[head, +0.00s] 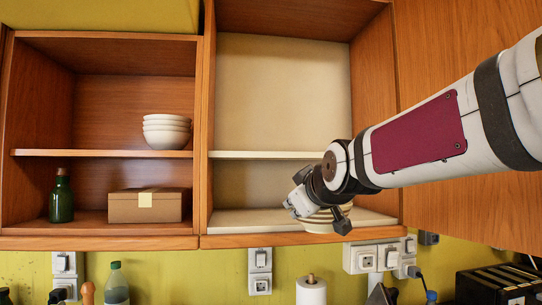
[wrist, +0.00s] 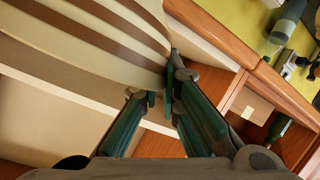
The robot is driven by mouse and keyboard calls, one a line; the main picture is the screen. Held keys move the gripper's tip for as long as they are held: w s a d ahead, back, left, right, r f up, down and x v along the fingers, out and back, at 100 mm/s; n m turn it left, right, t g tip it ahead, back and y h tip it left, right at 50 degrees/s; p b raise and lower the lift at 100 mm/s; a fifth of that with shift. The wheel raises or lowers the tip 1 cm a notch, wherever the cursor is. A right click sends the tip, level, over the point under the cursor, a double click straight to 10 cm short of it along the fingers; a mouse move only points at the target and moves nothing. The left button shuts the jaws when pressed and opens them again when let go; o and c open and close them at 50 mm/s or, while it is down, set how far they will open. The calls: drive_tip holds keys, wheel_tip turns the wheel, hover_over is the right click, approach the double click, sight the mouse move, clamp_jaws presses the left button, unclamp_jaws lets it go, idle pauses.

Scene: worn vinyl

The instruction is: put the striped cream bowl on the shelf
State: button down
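The striped cream bowl (head: 322,224), cream with brown bands, is at the lower compartment of the middle cabinet, near the front edge of its bottom board (head: 240,221). In the wrist view the bowl (wrist: 85,45) fills the upper left. My gripper (head: 312,204) comes in from the right and partly covers the bowl. Its green-padded fingers (wrist: 161,98) are close together, with the bowl's rim between the tips. I cannot tell whether the bowl touches the board. The cream middle shelf (head: 265,155) is above it and empty.
The left cabinet holds stacked white bowls (head: 167,132), a green bottle (head: 61,197) and a cardboard box (head: 146,206). An open wooden door (head: 460,60) stands on the right, behind my arm. Below are sockets (head: 260,270), a paper roll (head: 311,291) and a toaster (head: 497,284).

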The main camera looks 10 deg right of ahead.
drive_tip(key=s+a+r, duration=0.1)
drive_tip(key=a+r, duration=0.3)
drive_tip(key=r, duration=0.8)
drive_tip(key=a+r, duration=0.3)
drive_tip(key=r, duration=0.9)
drive_tip(key=shift+s+a+n+y, duration=0.4)
